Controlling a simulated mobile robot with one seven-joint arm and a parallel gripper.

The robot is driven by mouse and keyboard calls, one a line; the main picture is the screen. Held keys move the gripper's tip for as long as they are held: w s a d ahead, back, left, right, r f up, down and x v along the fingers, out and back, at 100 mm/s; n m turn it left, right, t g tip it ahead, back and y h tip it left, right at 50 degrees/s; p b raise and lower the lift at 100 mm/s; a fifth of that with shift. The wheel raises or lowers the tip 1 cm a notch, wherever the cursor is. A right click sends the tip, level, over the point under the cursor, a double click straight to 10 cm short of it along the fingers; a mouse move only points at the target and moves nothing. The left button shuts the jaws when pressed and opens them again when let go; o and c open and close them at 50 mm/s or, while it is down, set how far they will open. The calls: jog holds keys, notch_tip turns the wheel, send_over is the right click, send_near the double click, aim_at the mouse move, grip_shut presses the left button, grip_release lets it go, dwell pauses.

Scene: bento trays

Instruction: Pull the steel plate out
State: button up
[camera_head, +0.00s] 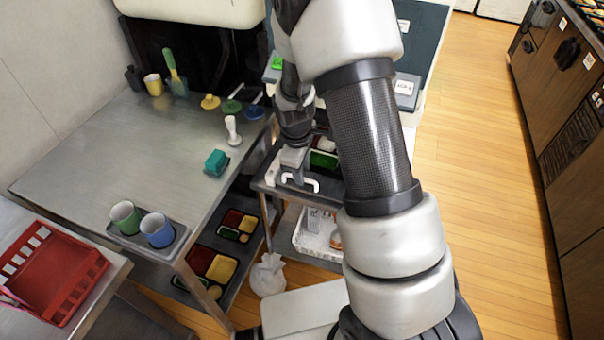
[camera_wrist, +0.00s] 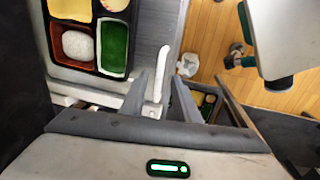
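The steel plate (camera_wrist: 150,32) is a grey sheet under a black bento tray in the wrist view. In the head view its bare front part (camera_head: 272,178) shows on the cart, partly behind my arm. A white handle (camera_wrist: 158,80) is at its edge; it also shows in the head view (camera_head: 314,184). My gripper (camera_wrist: 160,78) is open, with its two fingers apart on either side of part of the white handle. I cannot tell whether a finger touches it. In the head view my gripper (camera_head: 292,160) is just above the handle, partly hidden by my arm.
The bento tray (camera_wrist: 99,18) holds food in several compartments. To the left is a metal table (camera_head: 130,150) with cups (camera_head: 157,230) and a teal block (camera_head: 215,162). Open wooden floor (camera_head: 490,180) lies to the right.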

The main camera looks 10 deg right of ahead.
jog(key=shift+w+d+f, duration=0.15)
jog(key=shift+f, duration=0.9)
jog(key=shift+c, duration=0.2)
grip_shut()
